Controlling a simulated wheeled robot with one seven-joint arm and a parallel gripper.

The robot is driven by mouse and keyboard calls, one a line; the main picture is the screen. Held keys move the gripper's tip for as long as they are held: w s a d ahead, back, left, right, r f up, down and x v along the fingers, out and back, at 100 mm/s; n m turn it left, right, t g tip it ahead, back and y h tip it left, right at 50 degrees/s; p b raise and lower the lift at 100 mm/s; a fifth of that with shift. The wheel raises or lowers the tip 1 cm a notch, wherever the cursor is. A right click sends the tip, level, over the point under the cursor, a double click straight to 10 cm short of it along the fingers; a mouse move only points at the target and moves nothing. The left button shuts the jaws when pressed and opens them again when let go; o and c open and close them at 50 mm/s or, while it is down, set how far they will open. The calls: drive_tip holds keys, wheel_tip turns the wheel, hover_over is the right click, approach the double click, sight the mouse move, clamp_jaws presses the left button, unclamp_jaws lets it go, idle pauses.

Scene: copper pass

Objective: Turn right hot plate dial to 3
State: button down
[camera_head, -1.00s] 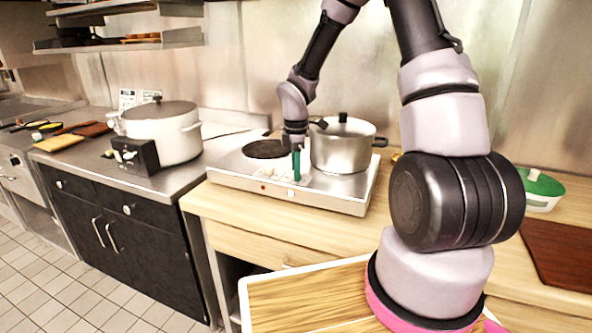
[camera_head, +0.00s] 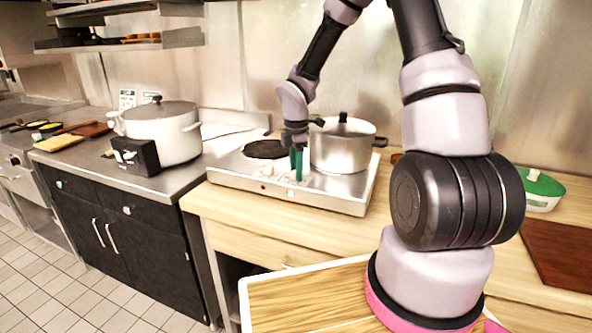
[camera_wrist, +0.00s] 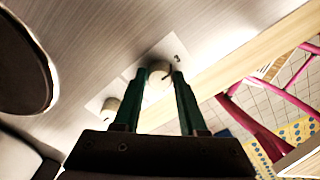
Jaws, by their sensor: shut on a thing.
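The hot plate (camera_head: 335,199) is a flat silver unit on the wooden counter, with a dark burner (camera_head: 265,149) at its left and a lidded pot (camera_head: 342,152) on its right side. My gripper (camera_head: 298,178) points down at the front of the hot plate. In the wrist view its green fingers (camera_wrist: 160,82) stand on both sides of the right dial (camera_wrist: 158,77), a pale round knob, and are shut on it. The other dial (camera_wrist: 110,104) sits apart, outside the fingers.
The pot stands close to the right of my gripper. A large white pot (camera_head: 165,132) and a black control box (camera_head: 135,157) are on the left counter. A green-lidded dish (camera_head: 543,190) and a brown board (camera_head: 562,260) are at the right.

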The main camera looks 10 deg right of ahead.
drive_tip(key=shift+c, duration=2.3)
unclamp_jaws()
wheel_tip(320, 180, up, 11)
drive_tip(key=s+d+r+m+t+y, duration=0.1)
drive_tip(key=s+d+r+m+t, duration=0.1)
drive_tip(key=s+r+m, duration=0.8)
drive_tip(key=s+d+r+m+t+y, duration=0.1)
drive_tip(key=s+d+r+m+t, duration=0.2)
drive_tip(key=s+r+m, duration=0.8)
drive_tip(key=s+m+t, duration=0.1)
drive_tip(key=m+t, duration=0.1)
drive_tip(key=m, duration=0.1)
drive_tip(key=shift+s+d, duration=0.2)
drive_tip(key=shift+s, duration=0.1)
